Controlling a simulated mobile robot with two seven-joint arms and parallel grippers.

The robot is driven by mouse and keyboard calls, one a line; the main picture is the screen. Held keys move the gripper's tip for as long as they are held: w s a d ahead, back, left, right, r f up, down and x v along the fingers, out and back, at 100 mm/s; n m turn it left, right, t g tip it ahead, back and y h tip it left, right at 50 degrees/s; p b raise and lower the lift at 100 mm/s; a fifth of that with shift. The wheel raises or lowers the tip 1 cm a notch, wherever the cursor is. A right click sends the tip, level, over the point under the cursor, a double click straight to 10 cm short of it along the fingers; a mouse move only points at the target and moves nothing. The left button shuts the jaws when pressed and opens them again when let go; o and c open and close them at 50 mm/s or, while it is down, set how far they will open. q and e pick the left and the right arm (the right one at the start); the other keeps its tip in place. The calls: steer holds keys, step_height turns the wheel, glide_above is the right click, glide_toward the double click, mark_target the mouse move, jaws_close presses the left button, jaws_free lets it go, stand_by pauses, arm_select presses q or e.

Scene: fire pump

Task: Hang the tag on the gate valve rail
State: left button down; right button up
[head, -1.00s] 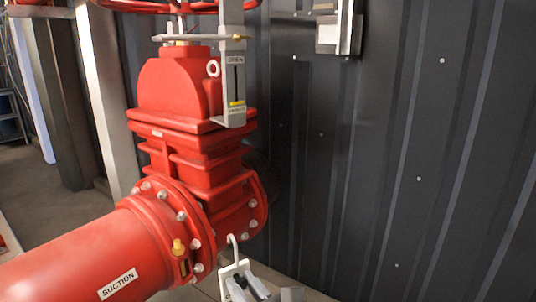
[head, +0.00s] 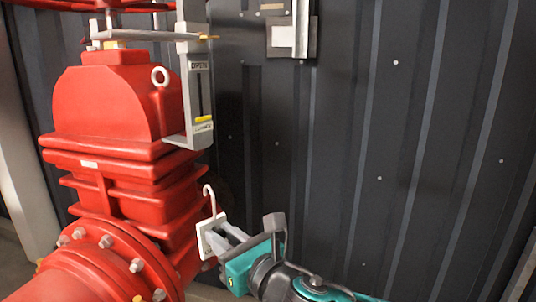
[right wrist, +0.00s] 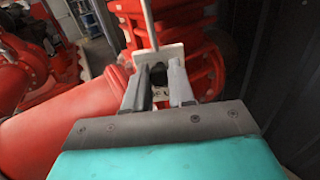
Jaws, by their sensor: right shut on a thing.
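The tag (head: 210,238) is a small white plate with a pale hook rising from its top. My right gripper (head: 222,240) is shut on it and holds it upright, hook up, in front of the lower valve body. In the right wrist view the tag (right wrist: 172,53) sits at the fingertips (right wrist: 160,85). The gate valve (head: 115,115) is red. Its rail, a grey upright bracket (head: 198,100) with an OPEN label and a yellow marker, stands above the tag and apart from it. A grey crossbar (head: 145,38) meets the rail's top. My left gripper is not in view.
A dark ribbed wall (head: 340,130) stands close behind the valve and fills the right side. A grey box (head: 290,37) is mounted on it. A bolted red flange (head: 105,255) lies below left. Open space lies right of the rail.

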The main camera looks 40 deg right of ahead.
steer(key=s+d+r+n+y+b, duration=0.1)
steer(key=d+r+y, duration=0.1)
steer(key=r, duration=0.9)
steer(key=s+d+r+n+y, duration=0.1)
steer(key=r+y, duration=0.1)
steer(key=r, duration=1)
steer(key=s+r+g, duration=0.1)
steer(key=s+r, duration=0.5)
steer(key=s, duration=0.2)
steer(key=f+p+x, duration=0.2)
steer(key=p+x, duration=0.1)
steer(key=x, duration=1.3)
steer(key=shift+f+n+p, duration=0.2)
steer(key=shift+n+p, duration=0.1)
steer(key=shift+p, duration=0.1)
